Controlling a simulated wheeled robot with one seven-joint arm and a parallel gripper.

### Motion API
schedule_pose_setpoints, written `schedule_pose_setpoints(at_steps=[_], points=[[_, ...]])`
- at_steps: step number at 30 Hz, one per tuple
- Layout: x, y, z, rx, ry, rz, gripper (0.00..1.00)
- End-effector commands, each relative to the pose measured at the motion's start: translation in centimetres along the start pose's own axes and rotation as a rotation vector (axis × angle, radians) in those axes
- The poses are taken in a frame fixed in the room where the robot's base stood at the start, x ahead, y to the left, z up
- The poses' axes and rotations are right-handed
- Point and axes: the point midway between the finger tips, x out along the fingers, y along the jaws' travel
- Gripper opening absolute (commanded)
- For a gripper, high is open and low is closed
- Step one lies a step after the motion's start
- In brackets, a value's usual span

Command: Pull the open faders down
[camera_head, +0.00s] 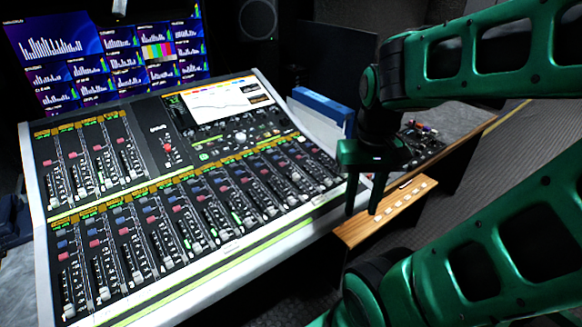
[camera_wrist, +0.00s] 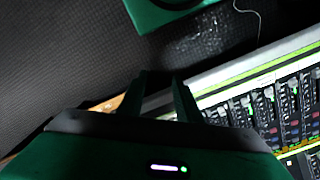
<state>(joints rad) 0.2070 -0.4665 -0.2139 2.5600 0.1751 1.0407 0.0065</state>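The mixing console (camera_head: 225,262) stands tilted on the desk, with an upper left bank and a long lower bank of faders. In the lower bank, faders at the left (camera_head: 104,290) show pale caps low in their slots. Caps farther right (camera_head: 237,217) sit at differing heights; exact positions are too small to tell. My gripper (camera_head: 361,213) hangs fingers down past the console's right front edge, apart from all faders. Its two fingers are spread with nothing between them. In the wrist view my gripper (camera_wrist: 163,78) is beside the console edge, and some faders (camera_wrist: 268,108) show at right.
A wooden ledge with pale buttons (camera_head: 408,196) lies just right of my gripper. A blue binder (camera_head: 322,106) and a small dark panel (camera_head: 420,142) stand behind it. Monitors (camera_head: 110,62) fill the back left. Dark floor lies in front of the console.

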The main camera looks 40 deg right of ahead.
Motion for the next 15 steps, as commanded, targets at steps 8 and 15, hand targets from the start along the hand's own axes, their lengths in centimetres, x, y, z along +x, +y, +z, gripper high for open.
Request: schedule_pose_setpoints(at_steps=[8, 15], points=[[-0.5, 0.4, 0.7, -0.006, 0.009, -0.006, 0.31], [-2.1, -1.4, -4.1, -0.104, 0.009, -0.010, 0.31]])
